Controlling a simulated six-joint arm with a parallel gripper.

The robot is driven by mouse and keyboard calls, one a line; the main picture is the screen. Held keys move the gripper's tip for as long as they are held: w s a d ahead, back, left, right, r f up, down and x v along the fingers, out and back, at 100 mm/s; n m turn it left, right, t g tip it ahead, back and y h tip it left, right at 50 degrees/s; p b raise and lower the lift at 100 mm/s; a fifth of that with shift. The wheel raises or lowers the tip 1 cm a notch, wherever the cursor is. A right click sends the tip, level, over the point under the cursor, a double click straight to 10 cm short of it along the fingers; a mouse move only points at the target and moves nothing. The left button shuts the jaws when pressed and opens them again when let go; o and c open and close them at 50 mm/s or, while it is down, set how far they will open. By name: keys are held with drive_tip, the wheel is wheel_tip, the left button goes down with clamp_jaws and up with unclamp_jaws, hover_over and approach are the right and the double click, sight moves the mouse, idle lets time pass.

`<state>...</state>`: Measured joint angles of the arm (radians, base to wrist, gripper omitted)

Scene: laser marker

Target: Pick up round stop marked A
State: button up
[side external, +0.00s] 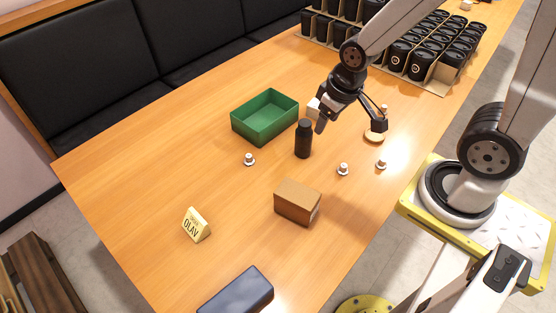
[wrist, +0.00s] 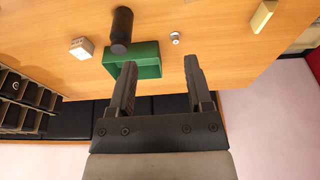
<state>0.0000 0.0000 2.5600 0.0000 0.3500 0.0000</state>
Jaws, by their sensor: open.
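Several small silver round stops stand upright on the wooden table. In the side view one (side external: 249,160) is in front of the green bin, two more (side external: 343,169) (side external: 381,164) are right of the black cylinder, and another (side external: 384,109) is partly hidden behind my gripper. No letter is readable, so I cannot tell which is marked A. My gripper (side external: 350,123) is open and empty above the table, behind and right of the black cylinder. In the wrist view its fingers (wrist: 161,63) are spread, with one stop (wrist: 175,38) beyond them.
A green bin (side external: 243,131), black cylinder (side external: 303,140), brown box (side external: 311,206), small white box (wrist: 80,46), round wooden disc (side external: 374,137), name sign (side external: 195,224) and dark blue case (side external: 236,292) stand around. Trays of black cups (side external: 421,65) fill the back. The table's left is clear.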

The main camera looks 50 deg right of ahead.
drive_tip(key=shift+w, duration=0.1)
idle(0.3)
drive_tip(key=n+h, duration=1.2)
drive_tip(key=n, duration=0.9)
approach(247, 158)
drive_tip(key=d, duration=0.3)
drive_tip(key=shift+d+f+t, duration=0.3)
drive_tip(key=shift+d+f, duration=0.05)
drive_tip(key=shift+f, duration=0.05)
drive_tip(key=shift+w+a+f+n+t+h, duration=0.2)
drive_tip(key=shift+a+f+n+t+h, duration=0.15)
drive_tip(key=shift+f+t+h, duration=0.2)
drive_tip(key=shift+s+f+x, duration=0.1)
drive_tip(key=shift+f+x, duration=0.05)
drive_tip(key=shift+x, duration=1.8)
drive_tip(key=shift+s+f+x, duration=0.15)
drive_tip(key=shift+x, duration=1.75)
